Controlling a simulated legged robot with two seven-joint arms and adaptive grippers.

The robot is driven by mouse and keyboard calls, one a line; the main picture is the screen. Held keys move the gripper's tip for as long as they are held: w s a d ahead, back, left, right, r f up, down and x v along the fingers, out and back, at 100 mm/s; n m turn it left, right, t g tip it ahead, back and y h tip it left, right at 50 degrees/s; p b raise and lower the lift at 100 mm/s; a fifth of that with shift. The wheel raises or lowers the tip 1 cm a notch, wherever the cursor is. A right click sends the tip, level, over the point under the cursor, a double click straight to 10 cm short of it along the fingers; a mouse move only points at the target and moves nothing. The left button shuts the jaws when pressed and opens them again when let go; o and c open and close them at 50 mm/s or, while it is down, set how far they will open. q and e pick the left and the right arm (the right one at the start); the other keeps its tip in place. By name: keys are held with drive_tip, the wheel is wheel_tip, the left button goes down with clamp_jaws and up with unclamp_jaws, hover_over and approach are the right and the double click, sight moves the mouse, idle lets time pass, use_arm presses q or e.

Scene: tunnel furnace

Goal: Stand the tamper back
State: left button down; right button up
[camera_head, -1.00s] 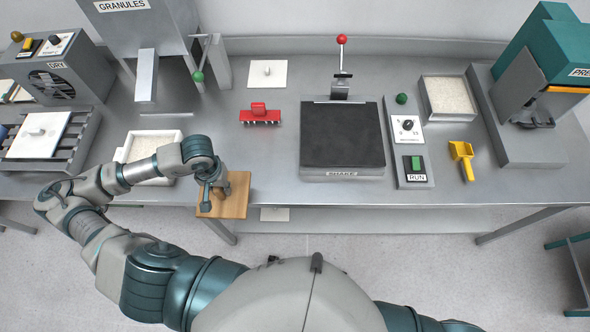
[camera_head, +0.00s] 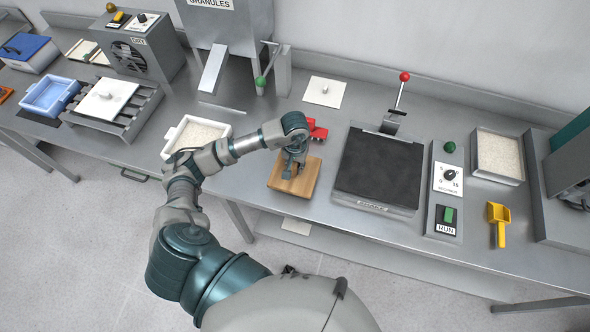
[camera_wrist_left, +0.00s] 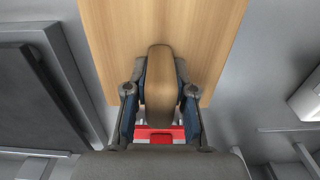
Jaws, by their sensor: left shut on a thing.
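The tamper is a pale wooden plate (camera_head: 282,187) with a rounded wooden handle (camera_wrist_left: 160,70). My left gripper (camera_head: 290,168) is over it, near the table's front edge, between the white-rimmed tray of granules and the black shaker plate. In the left wrist view, the two dark fingers of my left gripper (camera_wrist_left: 160,105) are shut on the handle from both sides, with the plate (camera_wrist_left: 210,35) behind it. I cannot tell whether the plate touches the table. My right gripper is not in view.
A red tool (camera_head: 317,130) lies just behind the tamper. The tray of granules (camera_head: 170,152) is left, the black shaker plate (camera_head: 380,165) right. A white plate with a knob (camera_head: 325,92) lies further back. A yellow scoop (camera_head: 498,220) lies at the right.

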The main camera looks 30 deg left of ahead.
sight(294, 171)
use_arm(q)
drive_tip(key=f, duration=0.1)
drive_tip(key=a+f, duration=0.1)
drive_tip(key=f, duration=0.1)
drive_tip(key=shift+a+f+p, duration=0.25)
drive_tip(key=shift+f+p, duration=0.05)
drive_tip(key=shift+p, duration=0.05)
drive_tip(key=shift+a+f, duration=0.1)
drive_tip(key=shift+a, duration=0.15)
drive_tip(key=c, duration=1.1)
unclamp_jaws()
drive_tip(key=shift+d, duration=0.15)
drive_tip(key=shift+o, duration=0.7)
drive_tip(key=shift+d, duration=0.45)
drive_tip(key=shift+d+r, duration=0.15)
drive_tip(key=shift+r, duration=0.4)
drive_tip(key=r, duration=0.5)
drive_tip(key=r+b, duration=0.1)
drive_tip(key=r, duration=0.4)
drive_tip(key=shift+a+r, duration=0.2)
drive_tip(key=shift+r, duration=0.05)
drive_tip(key=shift+d+r, duration=0.1)
drive_tip(key=shift+r, duration=0.25)
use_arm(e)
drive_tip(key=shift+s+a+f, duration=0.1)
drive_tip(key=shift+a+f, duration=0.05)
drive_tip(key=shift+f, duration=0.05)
